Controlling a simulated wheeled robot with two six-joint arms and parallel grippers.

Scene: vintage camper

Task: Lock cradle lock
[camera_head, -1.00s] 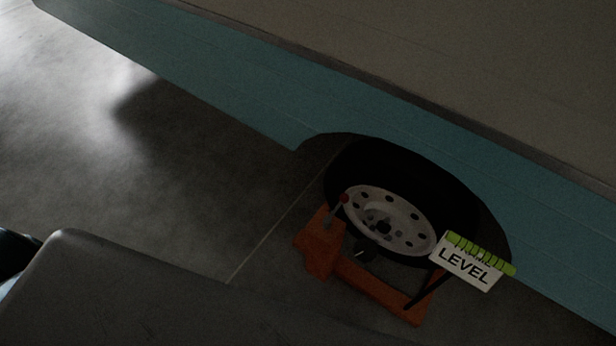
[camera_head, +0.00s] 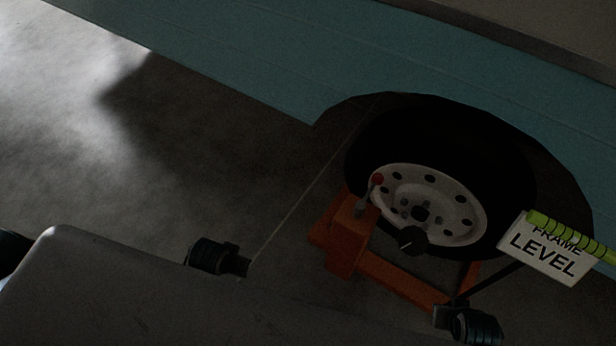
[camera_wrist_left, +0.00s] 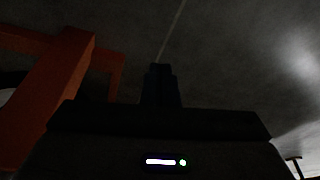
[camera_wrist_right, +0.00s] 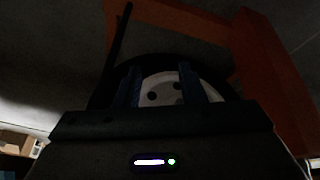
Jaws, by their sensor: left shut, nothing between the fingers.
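An orange cradle (camera_head: 400,278) stands on the floor around the base of a wheel; it also shows in the left wrist view (camera_wrist_left: 50,90) and right wrist view (camera_wrist_right: 270,75). A short lever with a red knob (camera_head: 377,179) rises from its left block, in front of the white rim. A dark round knob (camera_head: 411,240) sits to its right, near the hub. My left gripper (camera_wrist_left: 160,75) is shut and empty, with the cradle to its left in that view. My right gripper (camera_wrist_right: 160,78) is open and empty, with the wheel rim showing beyond its fingers.
The black tyre (camera_head: 440,130) sits in the wheel arch of the teal camper body (camera_head: 270,65). A "FRAME LEVEL" sign (camera_head: 548,253) with a green level tube (camera_head: 565,235) stands right of the wheel. The concrete floor (camera_head: 200,165) left of the cradle is clear.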

